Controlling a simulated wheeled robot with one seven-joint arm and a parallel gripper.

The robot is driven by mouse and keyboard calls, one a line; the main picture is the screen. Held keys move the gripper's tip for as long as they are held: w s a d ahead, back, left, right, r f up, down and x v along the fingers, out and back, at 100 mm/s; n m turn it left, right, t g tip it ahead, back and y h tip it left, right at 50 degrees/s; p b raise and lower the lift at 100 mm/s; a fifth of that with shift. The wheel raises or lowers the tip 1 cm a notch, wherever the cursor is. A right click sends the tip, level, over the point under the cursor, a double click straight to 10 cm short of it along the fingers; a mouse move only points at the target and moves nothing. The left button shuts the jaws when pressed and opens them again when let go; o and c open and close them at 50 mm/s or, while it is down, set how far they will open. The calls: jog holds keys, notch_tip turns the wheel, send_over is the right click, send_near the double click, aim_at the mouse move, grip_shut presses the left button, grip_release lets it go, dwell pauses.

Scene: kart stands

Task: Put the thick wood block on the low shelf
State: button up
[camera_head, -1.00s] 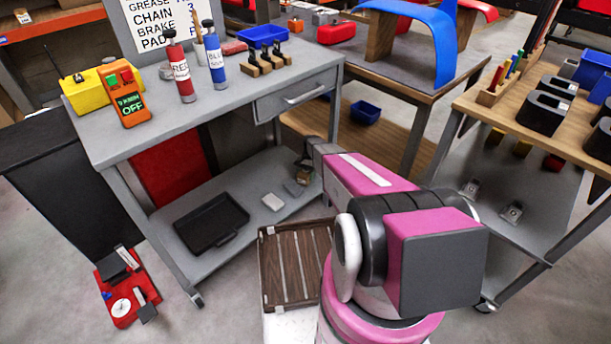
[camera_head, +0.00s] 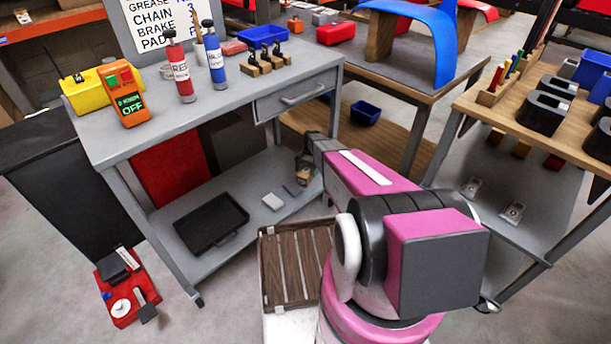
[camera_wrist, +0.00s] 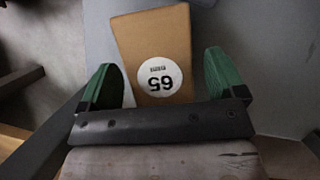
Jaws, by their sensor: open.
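The thick wood block (camera_wrist: 145,45) is tan with a round white label reading 65. In the wrist view it lies between the two green fingers of my gripper (camera_wrist: 160,62), with a visible gap at the right finger and a smaller one at the left. The gripper is open. In the head view my gripper (camera_head: 304,165) is over the right end of the low shelf (camera_head: 255,222) of the grey cart, and the block (camera_head: 303,177) shows small and partly hidden below it. It appears to rest on the grey shelf surface.
A red kit (camera_head: 124,290) lies on the floor. A slatted brown tray (camera_head: 262,265) stands in front.

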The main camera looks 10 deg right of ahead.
jog(key=v, duration=0.9)
jog(key=shift+d+r, duration=0.1)
jog(key=shift+r, duration=0.05)
jog(key=s+r+n+t, duration=0.1)
jog(key=s+r+n, duration=0.1)
jog(key=s+r, duration=0.5)
jog(key=s+a+r+n+t+h, duration=0.1)
jog(key=s+r, duration=0.6)
jog(key=s, duration=0.7)
jog(key=s+a+r+n+t+h, duration=0.1)
jog(key=s+r+n, duration=0.2)
jog(key=s+r, duration=0.5)
jog(key=s, duration=0.2)
jog(key=shift+s+a+n+t, duration=0.15)
jog(key=shift+s+n+t, duration=0.15)
jog(key=shift+s+n, duration=0.1)
